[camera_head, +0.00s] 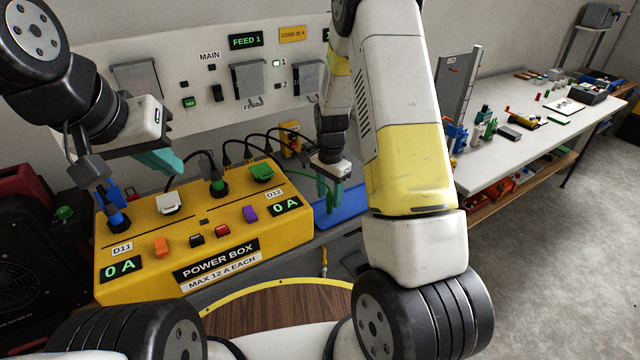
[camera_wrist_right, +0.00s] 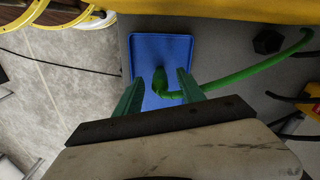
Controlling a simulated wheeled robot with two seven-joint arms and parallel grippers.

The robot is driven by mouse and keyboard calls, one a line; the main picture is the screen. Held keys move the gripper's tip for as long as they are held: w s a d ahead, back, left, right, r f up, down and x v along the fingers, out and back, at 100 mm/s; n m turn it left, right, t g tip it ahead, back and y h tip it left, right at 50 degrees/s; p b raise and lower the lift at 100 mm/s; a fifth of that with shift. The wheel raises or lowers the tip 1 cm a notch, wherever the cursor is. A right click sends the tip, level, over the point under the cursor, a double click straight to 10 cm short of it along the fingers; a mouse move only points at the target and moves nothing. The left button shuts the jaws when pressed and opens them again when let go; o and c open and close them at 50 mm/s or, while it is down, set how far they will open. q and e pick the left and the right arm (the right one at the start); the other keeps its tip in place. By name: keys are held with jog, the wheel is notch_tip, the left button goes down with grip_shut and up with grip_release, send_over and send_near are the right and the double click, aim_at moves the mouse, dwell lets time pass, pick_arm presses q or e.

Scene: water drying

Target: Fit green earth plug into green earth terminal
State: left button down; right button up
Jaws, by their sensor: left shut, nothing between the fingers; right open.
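The green earth plug (camera_wrist_right: 160,81) lies in the blue tray (camera_wrist_right: 150,42), with its green cable (camera_wrist_right: 245,75) curving off to the right in the right wrist view. My right gripper (camera_wrist_right: 161,74) is open, with one teal finger on each side of the plug; I cannot tell whether they touch it. In the head view, my right gripper (camera_head: 330,192) is over the blue tray (camera_head: 350,203), right of the power box. On the box top are a green flap-like part (camera_head: 262,172) and a green fitting in a black socket (camera_head: 217,186); I cannot tell which is the earth terminal. My left gripper (camera_head: 160,160) is shut and empty above the box's left side.
The yellow power box (camera_head: 150,265) carries a blue plug (camera_head: 117,220), a white flap (camera_head: 170,203) and black cables behind. A wall panel (camera_head: 200,60) stands behind it. A round wooden surface (camera_head: 275,310) is in front. A white workbench (camera_head: 530,100) stands at right.

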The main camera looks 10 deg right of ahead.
jog(key=shift+f, duration=0.95)
jog(key=shift+c, duration=0.2)
grip_shut()
